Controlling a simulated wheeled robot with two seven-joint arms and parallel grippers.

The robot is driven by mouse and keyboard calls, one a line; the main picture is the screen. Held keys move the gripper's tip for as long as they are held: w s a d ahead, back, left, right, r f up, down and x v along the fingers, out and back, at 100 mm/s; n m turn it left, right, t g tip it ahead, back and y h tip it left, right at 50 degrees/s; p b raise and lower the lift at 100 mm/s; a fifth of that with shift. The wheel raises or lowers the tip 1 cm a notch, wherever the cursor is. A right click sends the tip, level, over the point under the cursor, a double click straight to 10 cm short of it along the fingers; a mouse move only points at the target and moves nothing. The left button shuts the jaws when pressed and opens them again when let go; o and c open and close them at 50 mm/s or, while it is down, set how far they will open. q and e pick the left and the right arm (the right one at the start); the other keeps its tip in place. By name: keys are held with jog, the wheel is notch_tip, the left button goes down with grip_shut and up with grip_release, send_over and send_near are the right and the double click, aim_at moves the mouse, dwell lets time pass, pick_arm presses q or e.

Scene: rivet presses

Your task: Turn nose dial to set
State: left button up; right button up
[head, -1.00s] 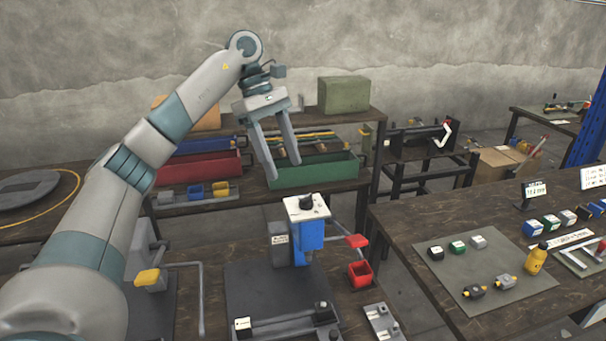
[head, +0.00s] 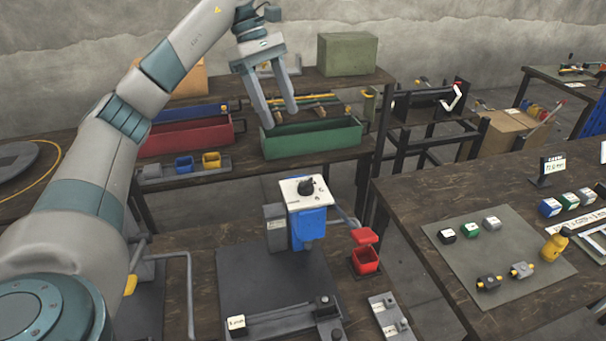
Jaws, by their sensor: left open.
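The nose dial (head: 306,185) is a black knob on the white top plate (head: 297,194) of a blue rivet press (head: 308,225). Small marks show on the plate around it; I cannot read the setting. My left gripper (head: 281,118) is open and empty, fingers pointing down. My right gripper is not in view.
A green bin (head: 313,140) and red bin (head: 185,138) are on the rear bench.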

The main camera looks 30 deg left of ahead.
pick_arm(q)
jog(key=p, duration=0.5)
send_near(305, 181)
jog(key=x, duration=0.7)
jog(key=shift+f, duration=0.25)
jog(key=shift+d+f, duration=0.2)
jog(key=shift+f, duration=0.45)
jog(key=c, duration=1.1)
jog(key=shift+o, duration=0.2)
